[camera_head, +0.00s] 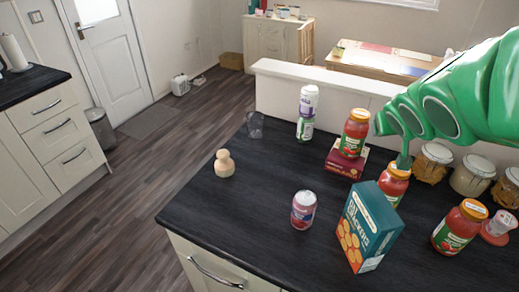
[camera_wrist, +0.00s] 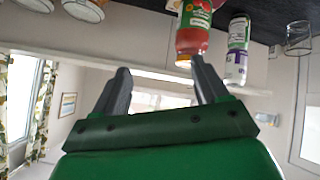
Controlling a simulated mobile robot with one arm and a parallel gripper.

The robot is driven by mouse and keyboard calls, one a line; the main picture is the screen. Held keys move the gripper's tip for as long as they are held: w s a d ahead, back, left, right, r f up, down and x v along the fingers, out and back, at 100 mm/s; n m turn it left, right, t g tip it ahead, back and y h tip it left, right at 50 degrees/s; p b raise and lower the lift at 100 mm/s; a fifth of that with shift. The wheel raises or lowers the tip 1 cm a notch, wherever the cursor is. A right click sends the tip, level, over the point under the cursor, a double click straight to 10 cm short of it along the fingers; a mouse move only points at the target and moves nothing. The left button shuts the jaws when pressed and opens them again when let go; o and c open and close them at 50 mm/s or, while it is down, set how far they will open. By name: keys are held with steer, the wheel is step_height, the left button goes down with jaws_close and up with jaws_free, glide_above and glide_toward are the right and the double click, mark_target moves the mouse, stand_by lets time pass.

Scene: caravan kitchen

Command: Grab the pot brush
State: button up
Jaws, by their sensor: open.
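A small pale wooden pot brush (camera_head: 225,163) with a rounded knob on top stands upright on the dark countertop (camera_head: 262,205), near its left edge. Nothing touches it. My green arm reaches in from the right in the head view, over the jars, well to the right of the brush. My gripper (camera_wrist: 160,64) shows in the wrist view with its two grey fingers apart and nothing between them. The brush is not seen in the wrist view.
A clear glass (camera_head: 255,125), stacked cans (camera_head: 306,112), a sauce jar (camera_head: 354,133) on a dark red box (camera_head: 345,160), a pink can (camera_head: 303,210) and a blue cracker box (camera_head: 368,228) stand on the counter. More jars are at right. The counter around the brush is clear.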

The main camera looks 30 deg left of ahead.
steer(key=w+a+n+y, duration=0.2)
steer(key=w+a+y, duration=0.1)
steer(key=a, duration=0.7)
steer(key=n+g+y, duration=0.7)
steer(key=n+y, duration=0.1)
steer(key=y, duration=0.1)
glide_above(228, 158)
steer(key=d, duration=0.4)
step_height(228, 158, down, 4)
steer(key=f, duration=1.5)
steer(key=shift+s, duration=0.3)
steer(key=shift+w+a+f+y, duration=0.15)
steer(key=shift+a+f, duration=0.15)
steer(key=shift+a, duration=0.3)
steer(key=shift+w+a+f+y, duration=0.15)
steer(key=shift+a+f, duration=0.1)
steer(key=shift+a, duration=0.3)
steer(key=shift+a+r+x, duration=0.1)
steer(key=shift+r+x, duration=0.15)
steer(key=shift+x, duration=0.85)
steer(key=shift+a+r+x, duration=0.1)
steer(key=shift+r+x, duration=0.1)
steer(key=shift+x, duration=0.95)
steer(key=shift+a+f+t, duration=0.15)
steer(key=shift+a+t, duration=0.15)
steer(key=shift+a, duration=0.05)
